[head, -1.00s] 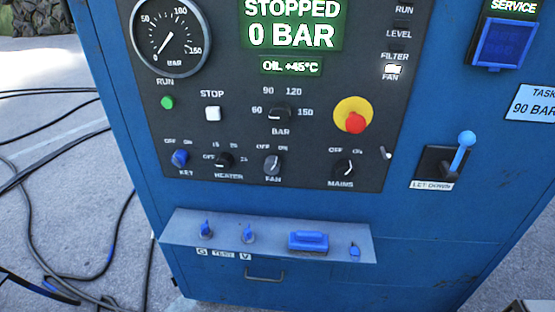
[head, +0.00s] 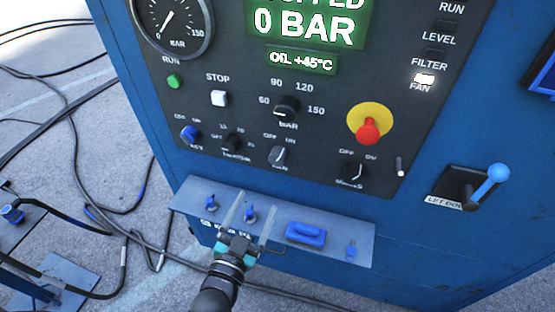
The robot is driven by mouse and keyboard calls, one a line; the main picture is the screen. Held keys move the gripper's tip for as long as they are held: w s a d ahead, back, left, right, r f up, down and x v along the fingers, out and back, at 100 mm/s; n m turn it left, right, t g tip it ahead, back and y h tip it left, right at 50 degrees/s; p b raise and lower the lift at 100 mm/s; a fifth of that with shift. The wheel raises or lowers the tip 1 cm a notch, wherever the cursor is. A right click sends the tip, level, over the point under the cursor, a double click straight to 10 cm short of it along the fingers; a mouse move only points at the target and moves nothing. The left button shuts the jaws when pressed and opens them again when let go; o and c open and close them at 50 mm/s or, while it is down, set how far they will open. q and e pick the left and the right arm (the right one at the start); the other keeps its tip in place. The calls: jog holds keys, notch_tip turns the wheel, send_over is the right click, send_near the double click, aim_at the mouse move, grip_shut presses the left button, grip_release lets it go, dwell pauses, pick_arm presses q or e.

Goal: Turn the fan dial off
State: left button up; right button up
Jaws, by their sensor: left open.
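The fan dial (head: 278,156) is a small dark knob on the lower row of the black control panel (head: 330,120). Its light pointer line tilts up and to the right, toward the ON side of its OFF/ON label. The FAN lamp (head: 424,79) at the upper right glows white. My left gripper (head: 257,203) is below the dial, in front of the grey shelf, with its two fingers apart and pointing up. My right gripper is not in view.
The heater dial (head: 231,143) is close left of the fan dial; the mains dial (head: 352,172) is to its right. A red emergency button (head: 368,131) is above right. The grey shelf (head: 340,224) with blue parts juts out below. Black cables lie on the floor at left.

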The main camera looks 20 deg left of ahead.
aim_at(276, 162)
pick_arm(q)
jog(key=w, duration=1.2)
jog(key=shift+w+d, duration=0.1)
jog(key=shift+d, duration=0.1)
jog(key=shift+w+b, duration=0.3)
jog(key=shift+w, duration=0.55)
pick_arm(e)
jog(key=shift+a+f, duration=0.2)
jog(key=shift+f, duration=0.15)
pick_arm(q)
jog(key=shift+c, duration=0.3)
grip_shut()
